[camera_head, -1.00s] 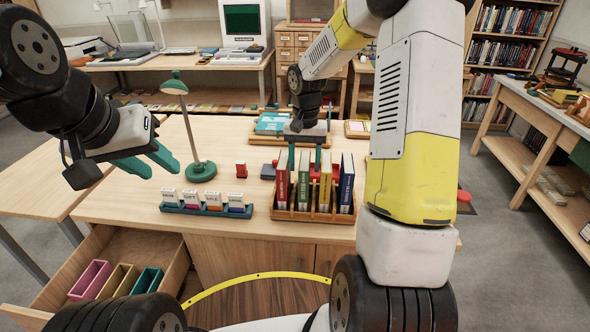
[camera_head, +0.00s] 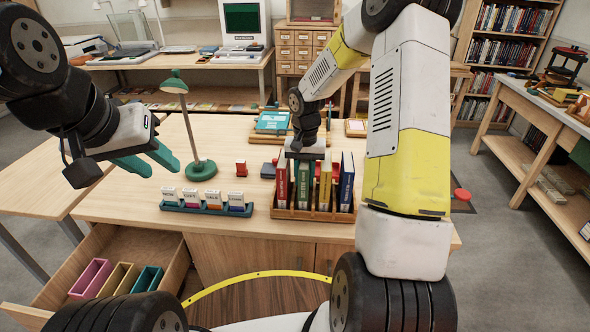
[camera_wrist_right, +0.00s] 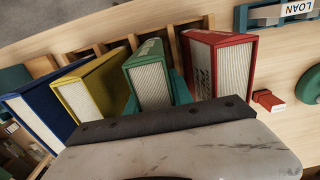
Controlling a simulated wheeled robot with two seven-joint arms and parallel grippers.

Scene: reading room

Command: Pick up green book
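The green book (camera_head: 303,187) stands upright in a wooden rack (camera_head: 312,214), between a red book (camera_head: 282,185) and a yellow book (camera_head: 325,185). My right gripper (camera_head: 304,163) points down over it, with its fingers at the book's top. In the right wrist view, the green book (camera_wrist_right: 152,78) has a teal finger close on each side; I cannot tell if they press on it. The yellow book (camera_wrist_right: 95,90) and red book (camera_wrist_right: 222,65) flank it. My left gripper (camera_head: 148,163) is open and empty, left of the lamp.
A blue book (camera_head: 347,182) stands at the rack's right end. A teal card holder (camera_head: 206,209) is left of the rack, with a green lamp (camera_head: 200,170) behind it. An open drawer (camera_head: 113,270) juts out at the lower left.

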